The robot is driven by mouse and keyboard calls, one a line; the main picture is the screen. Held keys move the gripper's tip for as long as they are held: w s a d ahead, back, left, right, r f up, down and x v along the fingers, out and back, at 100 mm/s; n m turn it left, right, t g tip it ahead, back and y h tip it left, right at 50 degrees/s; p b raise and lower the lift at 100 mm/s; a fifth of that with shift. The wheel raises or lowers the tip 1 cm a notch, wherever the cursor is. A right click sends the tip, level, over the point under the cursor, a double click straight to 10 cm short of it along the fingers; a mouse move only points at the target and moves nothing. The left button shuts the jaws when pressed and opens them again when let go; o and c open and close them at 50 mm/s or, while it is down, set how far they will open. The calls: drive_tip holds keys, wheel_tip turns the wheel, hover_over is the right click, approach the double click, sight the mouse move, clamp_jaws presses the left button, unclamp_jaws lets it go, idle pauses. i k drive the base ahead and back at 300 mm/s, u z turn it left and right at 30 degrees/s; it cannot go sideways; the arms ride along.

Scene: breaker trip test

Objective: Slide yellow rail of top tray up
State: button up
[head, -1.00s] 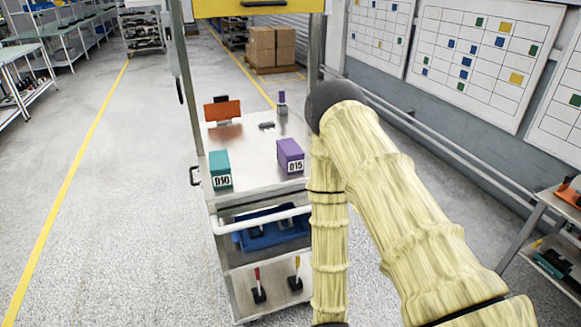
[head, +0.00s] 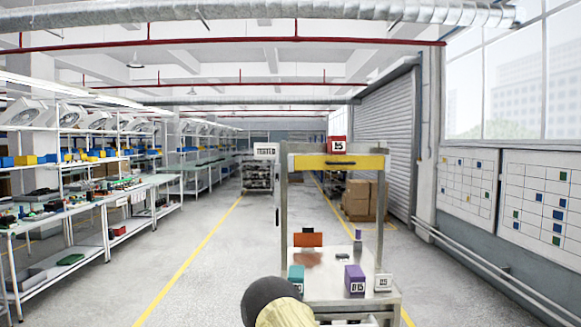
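The yellow rail (head: 312,162) runs across the front of the top tray, high on a cart with metal posts, right of centre in the head view. A dark handle (head: 340,162) is at its middle. A red box marked with a number (head: 337,144) shows just above the rail. The inside of the top tray is hidden at this low angle. My gripper is out of view; only a dark joint and a pale yellow sleeved part of my arm show at the bottom, in front of the cart's lower left.
On the cart's middle shelf (head: 325,287) stand a teal box (head: 296,278), a purple box (head: 355,279), a white box (head: 383,283) and an orange panel (head: 308,239). Open floor (head: 160,265) lies left; workbenches line the far left.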

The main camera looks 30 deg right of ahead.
sight(300, 162)
drive_tip(key=u, duration=0.25)
drive_tip(key=i, duration=0.65)
drive_tip(key=z, duration=0.45)
drive_tip(key=i, duration=1.55)
drive_tip(key=z, duration=1.7)
drive_tip(key=i, duration=0.75)
drive_tip(key=z, duration=0.75)
